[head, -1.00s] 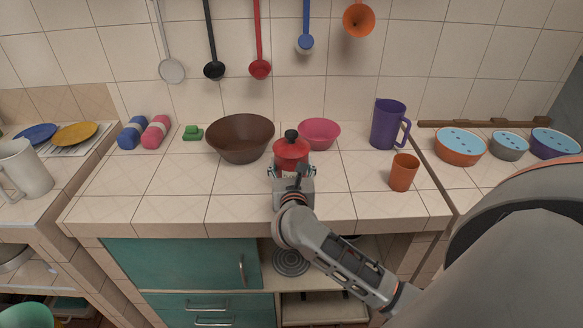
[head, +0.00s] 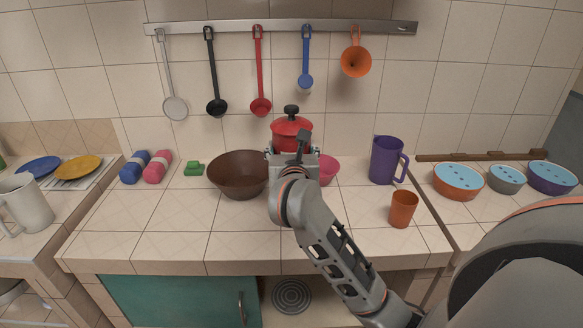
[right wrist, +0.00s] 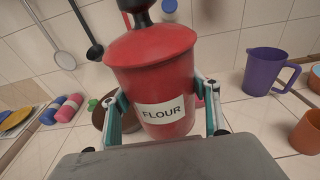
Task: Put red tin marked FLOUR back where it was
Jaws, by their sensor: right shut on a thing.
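The red tin (head: 291,129) has a red lid with a black knob. In the right wrist view its white label on the red tin (right wrist: 155,80) reads FLOUR. My right gripper (head: 292,158) is shut on the tin's lower sides, one finger on each side in the right wrist view (right wrist: 164,116). The tin is upright or nearly so and held up above the counter, in front of the tiled wall. My gripper hides the tin's lower part in the head view. My left gripper is not in view.
On the counter (head: 150,225) a brown bowl (head: 237,175) and a partly hidden pink bowl (head: 328,170) flank my gripper. A purple jug (head: 386,160) and an orange cup (head: 403,209) stand right. Ladles and an orange funnel (head: 356,62) hang from a rail (head: 280,28).

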